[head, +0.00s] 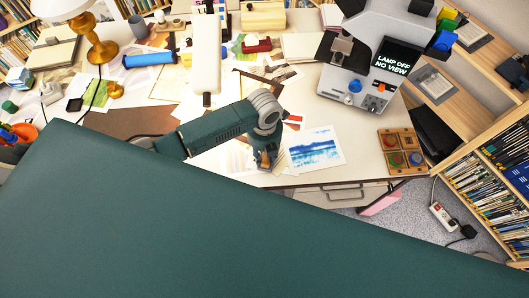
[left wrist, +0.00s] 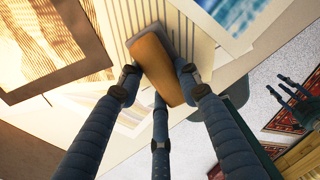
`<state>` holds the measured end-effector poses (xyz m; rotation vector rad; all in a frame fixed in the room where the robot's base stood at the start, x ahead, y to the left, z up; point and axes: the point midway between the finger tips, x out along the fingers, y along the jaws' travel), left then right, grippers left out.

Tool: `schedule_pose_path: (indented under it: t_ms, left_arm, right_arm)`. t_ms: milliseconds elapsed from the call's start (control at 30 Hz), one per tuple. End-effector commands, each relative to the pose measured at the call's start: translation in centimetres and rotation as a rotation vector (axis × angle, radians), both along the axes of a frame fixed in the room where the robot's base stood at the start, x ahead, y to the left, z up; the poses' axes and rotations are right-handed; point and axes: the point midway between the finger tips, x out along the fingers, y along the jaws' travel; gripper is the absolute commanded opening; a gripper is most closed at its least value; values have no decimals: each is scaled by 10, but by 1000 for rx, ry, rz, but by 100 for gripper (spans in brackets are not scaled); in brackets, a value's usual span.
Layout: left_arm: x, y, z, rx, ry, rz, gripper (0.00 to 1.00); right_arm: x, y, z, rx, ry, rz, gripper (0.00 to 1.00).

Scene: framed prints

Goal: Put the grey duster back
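The duster shows in the left wrist view (left wrist: 160,68) as an orange-brown block with grey along its side, at a slant over a ribbed pale sheet. In the head view it is small and mostly hidden by my left gripper (head: 266,160), near the table's front edge. In the left wrist view the fingers of my left gripper (left wrist: 158,80) reach around the duster, their tips close to its edges. Whether they press on it I cannot tell. My right gripper (left wrist: 294,104) shows at the right of the left wrist view, its fingers spread and empty, over the floor.
A blue print (head: 316,148) lies right of my left gripper. A microscope-like device (head: 372,55) and a wooden button board (head: 400,150) stand further right. A blue roll (head: 150,59) and lamp (head: 96,40) are at left. A dark green surface fills the foreground.

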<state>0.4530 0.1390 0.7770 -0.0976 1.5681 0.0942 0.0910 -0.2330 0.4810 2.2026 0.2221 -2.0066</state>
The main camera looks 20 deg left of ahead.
Motion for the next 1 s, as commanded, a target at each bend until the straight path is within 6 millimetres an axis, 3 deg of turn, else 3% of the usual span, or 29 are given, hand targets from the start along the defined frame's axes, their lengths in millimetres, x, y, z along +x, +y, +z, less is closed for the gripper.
schedule_pose_path:
  t_ms: [33,100,500,1000]
  left_arm:
    - [0,0,0,0,0,0,42]
    - [0,0,0,1,0,1,53]
    - [1,0,9,-1,-2,1,53]
    - [1,0,105,-1,-3,0,53]
  right_arm:
    - [0,0,0,0,0,0,40]
    - [0,0,0,0,0,0,40]
    - [0,-2,1,-2,1,2,40]
    - [-1,-4,-11,-5,1,3,40]
